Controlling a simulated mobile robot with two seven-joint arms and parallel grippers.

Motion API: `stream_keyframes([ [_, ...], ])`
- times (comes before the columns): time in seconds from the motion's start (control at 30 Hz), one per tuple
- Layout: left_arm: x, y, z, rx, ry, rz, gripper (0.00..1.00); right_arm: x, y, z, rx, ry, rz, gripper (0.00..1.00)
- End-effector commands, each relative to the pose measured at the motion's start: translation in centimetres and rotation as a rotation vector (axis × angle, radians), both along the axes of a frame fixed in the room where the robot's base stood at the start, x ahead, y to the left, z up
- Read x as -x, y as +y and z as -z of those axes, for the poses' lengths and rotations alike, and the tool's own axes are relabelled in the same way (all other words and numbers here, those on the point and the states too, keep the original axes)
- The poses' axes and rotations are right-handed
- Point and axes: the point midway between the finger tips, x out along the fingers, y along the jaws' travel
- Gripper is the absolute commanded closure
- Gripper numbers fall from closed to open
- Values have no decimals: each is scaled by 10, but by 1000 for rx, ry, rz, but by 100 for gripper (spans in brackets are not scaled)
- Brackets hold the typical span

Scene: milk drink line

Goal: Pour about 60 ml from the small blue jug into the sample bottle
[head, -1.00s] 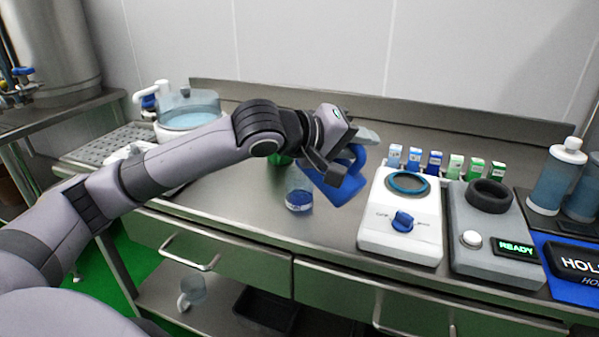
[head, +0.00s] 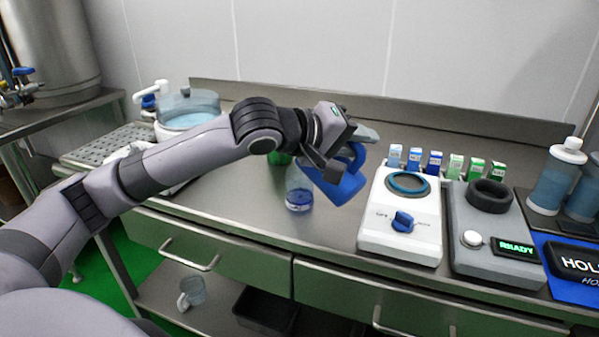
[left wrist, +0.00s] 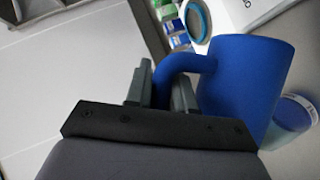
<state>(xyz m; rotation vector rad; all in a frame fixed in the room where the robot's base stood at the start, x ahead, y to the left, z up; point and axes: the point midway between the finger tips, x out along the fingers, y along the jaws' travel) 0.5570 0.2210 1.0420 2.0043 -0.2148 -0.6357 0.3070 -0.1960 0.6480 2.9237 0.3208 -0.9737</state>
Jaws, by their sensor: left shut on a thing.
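The small blue jug (head: 342,186) is held up and tilted to the left by my left gripper (head: 345,150). In the left wrist view the gripper (left wrist: 160,88) is shut on the handle of the blue jug (left wrist: 245,85). The sample bottle (head: 299,195) stands upright on the steel bench just left of the jug and below its lip; it is clear, with blue at the bottom. It also shows partly behind the jug in the left wrist view (left wrist: 293,112). I cannot make out a stream between jug and bottle. My right gripper is not in view.
Several small cartons (head: 434,162) line the back. A green object (head: 280,159) is partly hidden behind my arm. Bench room is clear left of the bottle.

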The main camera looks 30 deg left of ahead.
Motion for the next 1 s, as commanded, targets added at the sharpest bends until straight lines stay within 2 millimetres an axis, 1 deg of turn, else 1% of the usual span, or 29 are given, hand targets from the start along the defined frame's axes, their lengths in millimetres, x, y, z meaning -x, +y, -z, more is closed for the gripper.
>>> stream_keyframes([
  [0.2, 0, 0, -2, 4, -3, 0, 100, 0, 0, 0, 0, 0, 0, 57],
  [0.27, 1, -3, 1, -25, -7, 2, 100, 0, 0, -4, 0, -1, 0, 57],
  [0.33, 3, -12, 11, -109, -21, 3, 100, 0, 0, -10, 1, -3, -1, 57],
  [0.37, 4, -16, 11, -152, -32, 4, 100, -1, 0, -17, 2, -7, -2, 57],
  [0.4, 4, -19, 6, -213, -45, 1, 100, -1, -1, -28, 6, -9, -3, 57],
  [0.43, 4, -21, 8, -255, -53, -1, 100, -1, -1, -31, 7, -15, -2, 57],
  [0.47, 5, -23, 12, -289, -62, -2, 100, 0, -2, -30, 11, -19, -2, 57],
  [0.5, 5, -24, 23, -322, -67, -5, 100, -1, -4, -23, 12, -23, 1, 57],
  [0.53, 5, -24, 25, -336, -72, -7, 100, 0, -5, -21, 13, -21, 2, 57],
  [0.67, 5, -25, 28, -360, -77, -8, 100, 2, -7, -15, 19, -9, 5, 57],
  [0.83, 6, -30, 38, -425, -88, -8, 100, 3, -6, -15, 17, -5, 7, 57],
  [1.0, 6, -32, 41, -454, -95, -9, 100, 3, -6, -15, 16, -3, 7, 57],
])
